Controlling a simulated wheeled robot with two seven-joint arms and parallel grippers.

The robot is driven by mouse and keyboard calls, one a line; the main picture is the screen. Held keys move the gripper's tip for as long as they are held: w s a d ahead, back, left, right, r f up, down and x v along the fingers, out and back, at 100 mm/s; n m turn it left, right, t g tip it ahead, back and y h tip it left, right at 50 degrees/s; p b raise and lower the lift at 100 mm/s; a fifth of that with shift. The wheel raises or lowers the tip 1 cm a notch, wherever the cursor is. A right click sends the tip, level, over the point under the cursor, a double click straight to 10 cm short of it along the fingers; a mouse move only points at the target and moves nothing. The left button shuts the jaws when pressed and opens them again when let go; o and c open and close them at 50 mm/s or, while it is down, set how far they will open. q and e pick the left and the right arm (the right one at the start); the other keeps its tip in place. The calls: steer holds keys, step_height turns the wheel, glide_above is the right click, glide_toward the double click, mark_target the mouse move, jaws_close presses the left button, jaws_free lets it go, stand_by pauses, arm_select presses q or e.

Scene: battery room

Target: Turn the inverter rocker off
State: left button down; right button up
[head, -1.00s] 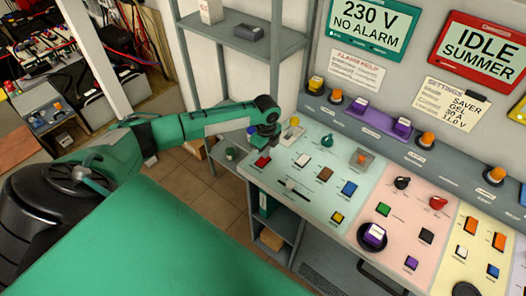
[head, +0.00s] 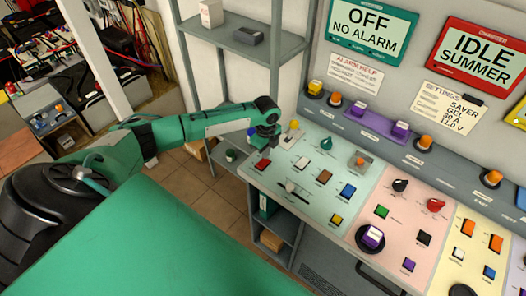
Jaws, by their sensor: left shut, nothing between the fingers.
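The red rocker (head: 263,162) sits at the left end of the pale green panel section (head: 318,163), in the head view. Its label is too small to read, so I cannot be sure it is the inverter's. My left gripper (head: 266,152) is shut and empty, pointing down just above the red rocker; I cannot tell whether it touches. The green-framed display (head: 371,30) above reads OFF, NO ALARM. My right gripper is out of view.
A grey shelf rack (head: 240,42) stands behind my left arm. The red-framed charger display (head: 481,52) reads IDLE, SUMMER.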

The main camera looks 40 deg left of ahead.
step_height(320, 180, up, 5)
steer(key=p, duration=0.4)
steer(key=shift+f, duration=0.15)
